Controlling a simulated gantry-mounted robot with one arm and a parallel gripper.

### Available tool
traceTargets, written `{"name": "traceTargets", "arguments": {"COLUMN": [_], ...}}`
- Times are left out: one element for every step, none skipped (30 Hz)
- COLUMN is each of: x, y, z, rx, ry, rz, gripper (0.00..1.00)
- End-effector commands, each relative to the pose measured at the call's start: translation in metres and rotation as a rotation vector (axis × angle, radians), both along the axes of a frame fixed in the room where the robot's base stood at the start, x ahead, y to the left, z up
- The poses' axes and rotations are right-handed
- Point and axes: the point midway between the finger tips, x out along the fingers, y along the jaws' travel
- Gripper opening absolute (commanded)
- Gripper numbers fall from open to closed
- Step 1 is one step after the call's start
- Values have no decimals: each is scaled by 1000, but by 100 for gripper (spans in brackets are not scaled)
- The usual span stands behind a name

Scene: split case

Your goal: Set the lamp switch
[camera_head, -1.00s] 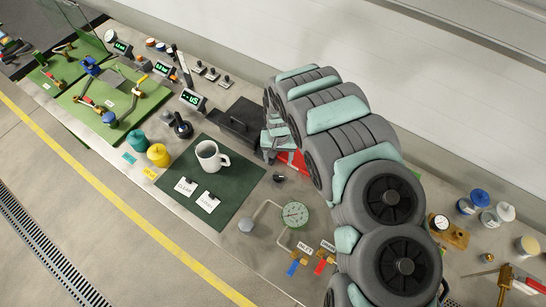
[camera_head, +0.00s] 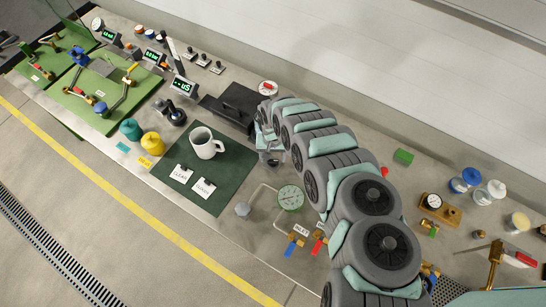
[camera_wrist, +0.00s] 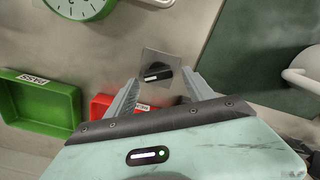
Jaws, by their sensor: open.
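A black rotary switch (camera_wrist: 157,73) with a white mark sits on a square metal plate in the wrist view. The frames show no label naming it the lamp switch. My gripper (camera_wrist: 163,95) is open, with one finger on each side of the knob in that picture. I see no contact, and the gap in depth is hard to judge. In the head view my gripper (camera_head: 267,149) is over the bench beside the green mat, and it partly hides the switch.
A green tray (camera_wrist: 35,108) and a red tray (camera_wrist: 102,104) lie close to the fingers. A green gauge (camera_head: 290,197), a white mug (camera_head: 206,143) on the mat (camera_head: 225,180) and a black box (camera_head: 236,103) surround the gripper. Several small toggles (camera_head: 203,60) stand further left.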

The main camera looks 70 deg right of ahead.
Motion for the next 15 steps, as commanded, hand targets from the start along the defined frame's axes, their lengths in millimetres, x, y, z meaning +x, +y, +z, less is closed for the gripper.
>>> {"name": "traceTargets", "arguments": {"x": [-1,-1,-1,-1,-1,-1,-1,-1,-1,-1,-1,-1,-1,-1,-1], "y": [1,1,0,0,0,0,-1,-1,-1,-1,-1,-1,-1,-1,-1], "z": [-4,-5,-6,-7,-8,-8,-8,-8,-9,-9,-9,-9,-9,-9,-9], "rx": [1,1,1,0,0,-2,-2,-3,-3,-3,-3,-3,-3,-3,-3], "ry": [0,1,1,1,1,2,2,1,1,1,1,1,1,1,1], "rz": [-1,-1,-1,-1,-2,-2,-2,-2,-2,-2,-2,-2,-2,-1,-1], "gripper": [62,62,62,62,62,62,62,62,62,62,62,62,62,62,62]}}
